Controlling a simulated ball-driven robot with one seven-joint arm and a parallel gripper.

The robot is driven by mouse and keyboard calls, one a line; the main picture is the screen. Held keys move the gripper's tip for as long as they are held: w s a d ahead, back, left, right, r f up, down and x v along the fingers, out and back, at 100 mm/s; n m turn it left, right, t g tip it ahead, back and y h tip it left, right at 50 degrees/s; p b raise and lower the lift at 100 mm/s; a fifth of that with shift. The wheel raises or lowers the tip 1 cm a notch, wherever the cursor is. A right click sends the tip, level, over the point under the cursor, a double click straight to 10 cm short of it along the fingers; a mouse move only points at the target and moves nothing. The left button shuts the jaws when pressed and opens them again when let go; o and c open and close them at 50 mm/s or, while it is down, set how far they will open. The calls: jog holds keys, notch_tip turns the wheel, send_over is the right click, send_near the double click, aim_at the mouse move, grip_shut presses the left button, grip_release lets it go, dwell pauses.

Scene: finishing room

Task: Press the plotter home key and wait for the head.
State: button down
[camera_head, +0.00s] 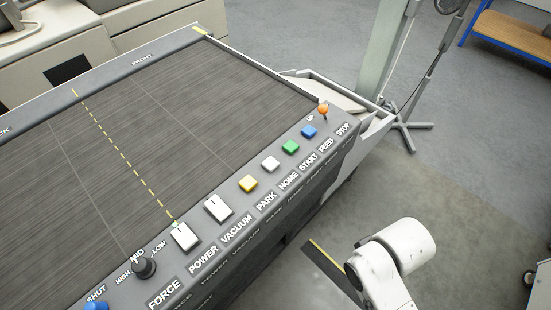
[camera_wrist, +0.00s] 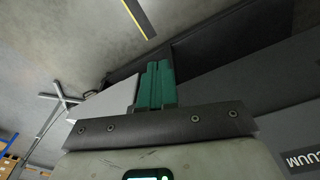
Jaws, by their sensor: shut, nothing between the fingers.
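The plotter's control panel (camera_head: 225,240) runs along the near edge of its bed. In the head view only my white arm is clear, apart from the panel; the fingertips cannot be made out. The plotter head is not clearly visible.
White rockers for POWER (camera_head: 185,237) and VACUUM (camera_head: 217,209), a blue FEED key (camera_head: 308,131), an orange-tipped control (camera_head: 323,111) and a FORCE knob (camera_head: 144,266) share the panel. A stand with splayed feet (camera_head: 408,128) is beyond. Grey floor (camera_head: 450,200) is open at right.

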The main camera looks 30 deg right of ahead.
jog(key=w+a+r+n+t+y+p, duration=0.1)
jog(key=w+a+r+n+t+p, duration=0.1)
jog(key=w+r+n, duration=0.45)
jog(key=w+a+r+n+t+y+p, duration=0.1)
jog(key=w+a+r+t+p, duration=0.15)
jog(key=w, duration=0.75)
notch_tip(320, 180, up, 14)
jog(key=n+t+y+p, duration=0.2)
jog(key=n+t+y, duration=0.1)
jog(key=n, duration=0.5)
send_over(273, 165)
jog(key=shift+g, duration=0.25)
jog(key=shift+f, duration=0.2)
notch_tip(273, 165, down, 7)
jog(key=b, duration=0.6)
jog(key=shift+r+b, duration=0.15)
jog(key=shift+b, duration=0.15)
jog(key=shift+f+b, duration=0.45)
jog(key=shift+f, duration=0.5)
jog(key=shift+f, duration=0.4)
